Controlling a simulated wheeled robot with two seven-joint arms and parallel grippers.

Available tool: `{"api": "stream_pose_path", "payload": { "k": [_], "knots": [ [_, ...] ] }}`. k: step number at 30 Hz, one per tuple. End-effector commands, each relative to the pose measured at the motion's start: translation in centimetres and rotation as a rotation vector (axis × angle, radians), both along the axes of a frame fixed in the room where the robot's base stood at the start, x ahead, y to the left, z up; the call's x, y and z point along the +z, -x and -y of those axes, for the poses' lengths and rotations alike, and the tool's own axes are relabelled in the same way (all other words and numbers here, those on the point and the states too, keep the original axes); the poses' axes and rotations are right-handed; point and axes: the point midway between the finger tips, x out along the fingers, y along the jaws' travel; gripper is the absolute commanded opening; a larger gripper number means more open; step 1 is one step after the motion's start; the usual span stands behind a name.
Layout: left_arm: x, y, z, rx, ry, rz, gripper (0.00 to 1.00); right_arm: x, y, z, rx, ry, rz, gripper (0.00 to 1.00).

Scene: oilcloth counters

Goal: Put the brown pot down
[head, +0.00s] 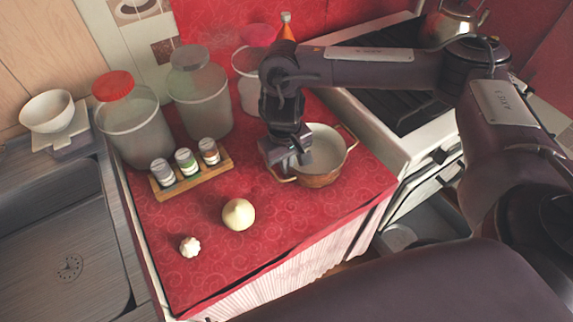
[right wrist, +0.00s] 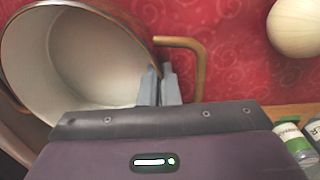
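The brown pot (head: 321,180), with a pale inside and two loop handles, is at the right part of the red counter. It also shows in the right wrist view (right wrist: 70,60), with one handle (right wrist: 199,70) clear beside the fingers. My right gripper (head: 292,163) is at the pot's left rim. Its fingers (right wrist: 160,82) are close together with the pot's wall between them, inside the handle's loop. The pot's underside is hidden, so I cannot tell whether it touches the cloth. My left gripper is not in view.
An onion (head: 238,214) and garlic (head: 190,246) lie in front, left of the pot. A wooden rack (head: 196,181) of small jars and large canisters (head: 136,130) stand behind. The stove (head: 388,112) is at the right. Bare cloth (head: 300,215) lies in front of the pot.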

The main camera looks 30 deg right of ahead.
Motion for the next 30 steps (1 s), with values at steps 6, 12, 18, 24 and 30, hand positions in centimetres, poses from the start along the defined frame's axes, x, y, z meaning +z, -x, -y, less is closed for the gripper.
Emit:
{"api": "stream_pose_path", "payload": {
  "k": [6, 12, 18, 24, 30],
  "knots": [
    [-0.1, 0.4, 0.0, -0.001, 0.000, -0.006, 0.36, -0.1, -0.1, 0.0, 0.000, 0.000, 0.003, 0.00],
    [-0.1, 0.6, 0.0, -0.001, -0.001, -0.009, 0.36, -0.5, 0.0, 0.0, 0.000, 0.000, 0.000, 0.04],
    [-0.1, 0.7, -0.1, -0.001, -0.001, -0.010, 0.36, -0.4, 0.0, 0.0, 0.000, 0.000, 0.001, 0.24],
    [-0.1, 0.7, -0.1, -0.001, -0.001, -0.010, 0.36, -0.4, 0.0, 0.0, 0.000, 0.000, 0.001, 0.24],
    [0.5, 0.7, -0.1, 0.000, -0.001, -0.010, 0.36, 1.4, -0.2, -0.1, 0.003, 0.000, 0.005, 0.24]
  ]
}}
